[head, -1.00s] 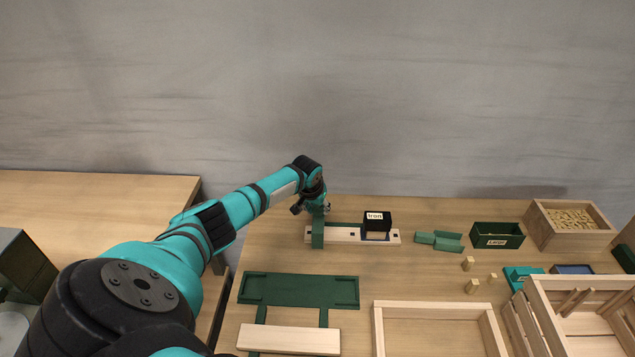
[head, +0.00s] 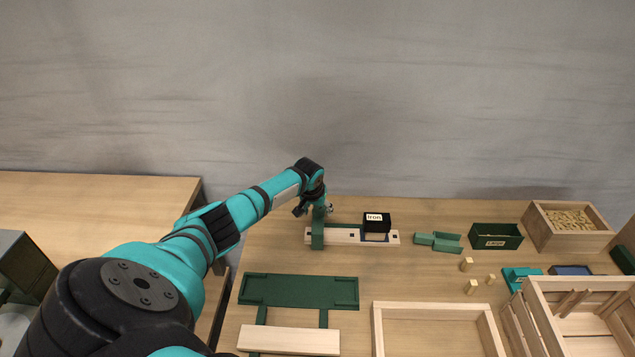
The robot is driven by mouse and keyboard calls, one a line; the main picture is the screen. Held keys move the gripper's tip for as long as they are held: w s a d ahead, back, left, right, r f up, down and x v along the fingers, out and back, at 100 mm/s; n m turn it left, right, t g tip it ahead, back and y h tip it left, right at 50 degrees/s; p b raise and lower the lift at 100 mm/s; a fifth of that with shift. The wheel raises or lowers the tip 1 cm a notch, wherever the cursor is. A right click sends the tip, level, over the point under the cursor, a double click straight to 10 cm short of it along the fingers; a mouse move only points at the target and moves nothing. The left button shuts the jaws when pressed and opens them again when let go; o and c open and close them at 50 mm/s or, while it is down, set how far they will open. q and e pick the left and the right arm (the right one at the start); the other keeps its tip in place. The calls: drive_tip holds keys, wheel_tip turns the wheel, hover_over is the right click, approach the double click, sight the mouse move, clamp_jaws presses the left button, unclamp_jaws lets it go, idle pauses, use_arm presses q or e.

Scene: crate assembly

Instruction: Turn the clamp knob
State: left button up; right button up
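A green clamp (head: 317,238) stands upright over the left end of a pale wooden strip (head: 346,236) with dark square marks, at the back of the table. My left gripper (head: 315,209) is at the top of the clamp, with dark finger parts showing on both sides of it. The clamp knob cannot be made out; the gripper and wrist cover that spot. The fingers are too small to tell whether they are open or shut on it. My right gripper is not in view.
A black block labelled "Iron" (head: 377,221) sits on the strip's right part. A green jig (head: 300,291) and a wooden board (head: 289,340) lie in front. Green bins, small wooden blocks and crates (head: 568,225) fill the right side.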

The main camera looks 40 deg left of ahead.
use_arm(q)
drive_tip(key=v, duration=1.2)
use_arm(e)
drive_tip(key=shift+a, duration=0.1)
use_arm(q)
drive_tip(key=shift+w, duration=0.1)
